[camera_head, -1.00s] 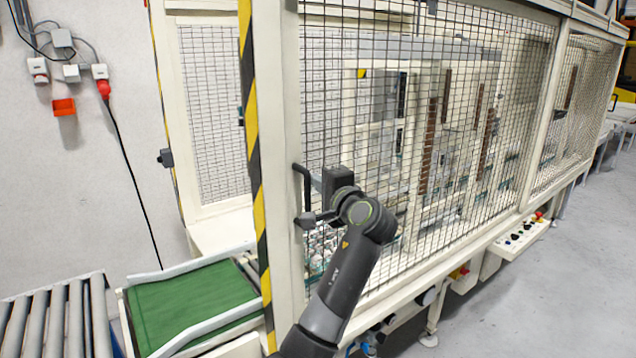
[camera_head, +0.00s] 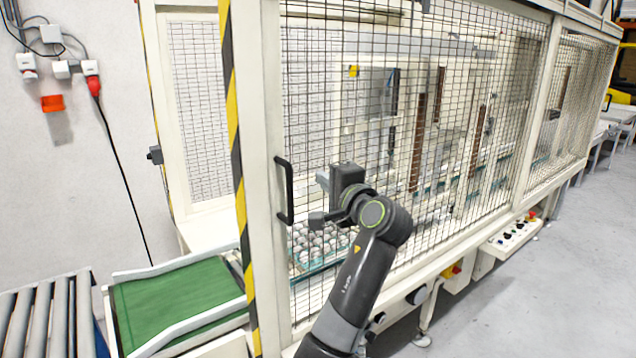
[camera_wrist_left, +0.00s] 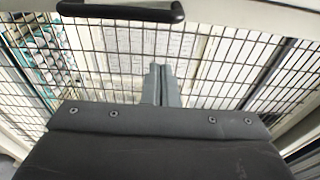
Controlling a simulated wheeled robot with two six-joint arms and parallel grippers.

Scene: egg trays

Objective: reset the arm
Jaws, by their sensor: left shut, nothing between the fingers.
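My left gripper (camera_head: 322,181) is in front of the wire-mesh side of a cream machine cage, to the right of the black door handle (camera_head: 285,190). A gap shows between the gripper and the handle in the head view. In the left wrist view its two grey fingers (camera_wrist_left: 160,82) are together, with nothing between them, and face the mesh. The handle (camera_wrist_left: 120,12) crosses the top left of that view. My left arm rises from the bottom of the head view and is bent at the top. My right gripper is not in view.
The mesh cage (camera_head: 440,130) fills the middle and right. Egg trays (camera_head: 318,245) show behind the mesh. A green conveyor (camera_head: 175,305) and a roller conveyor (camera_head: 45,320) are at lower left. A control box (camera_head: 513,236) juts out at right. Grey floor (camera_head: 540,300) is clear.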

